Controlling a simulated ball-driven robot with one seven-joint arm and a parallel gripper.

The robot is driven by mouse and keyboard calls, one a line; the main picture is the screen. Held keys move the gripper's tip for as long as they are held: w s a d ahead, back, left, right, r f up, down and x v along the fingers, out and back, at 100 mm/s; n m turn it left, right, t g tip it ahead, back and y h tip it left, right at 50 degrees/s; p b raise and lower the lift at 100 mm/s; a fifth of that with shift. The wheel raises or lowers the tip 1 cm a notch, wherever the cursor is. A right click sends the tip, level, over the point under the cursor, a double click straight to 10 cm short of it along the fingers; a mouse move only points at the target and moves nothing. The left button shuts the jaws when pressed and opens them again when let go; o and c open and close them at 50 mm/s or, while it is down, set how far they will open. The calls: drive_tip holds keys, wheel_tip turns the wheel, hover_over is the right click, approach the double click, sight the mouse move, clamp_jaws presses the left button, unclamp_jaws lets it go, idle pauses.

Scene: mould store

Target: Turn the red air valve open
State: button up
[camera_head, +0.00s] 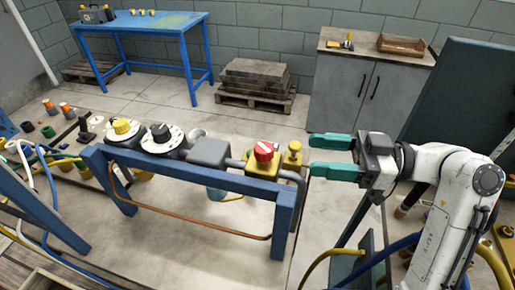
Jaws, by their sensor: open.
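The red air valve (264,151) is a round red knob with a pale mark on its top. It sits on a yellow block (262,170) at the right end of a blue frame (205,185). My gripper (312,156) is open, with two green fingers pointing left. It is just right of the valve, and I see nothing between the fingers. A small yellow knob (293,149) stands between the valve and my fingertips. I cannot tell whether a finger touches it.
A yellow knob (122,127) and a black knob (160,132) on white dials sit further left on the frame. A grey pipe (297,180) bends down by the valve. Blue table (145,25), stacked slabs (252,80) and grey cabinet (345,95) stand behind. Hoses lie left and right.

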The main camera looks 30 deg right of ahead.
sight(264, 147)
drive_tip(key=p+x, duration=0.2)
drive_tip(key=x, duration=0.9)
drive_tip(key=shift+d, duration=0.1)
drive_tip(key=shift+f, duration=0.1)
drive_tip(key=c, duration=0.9)
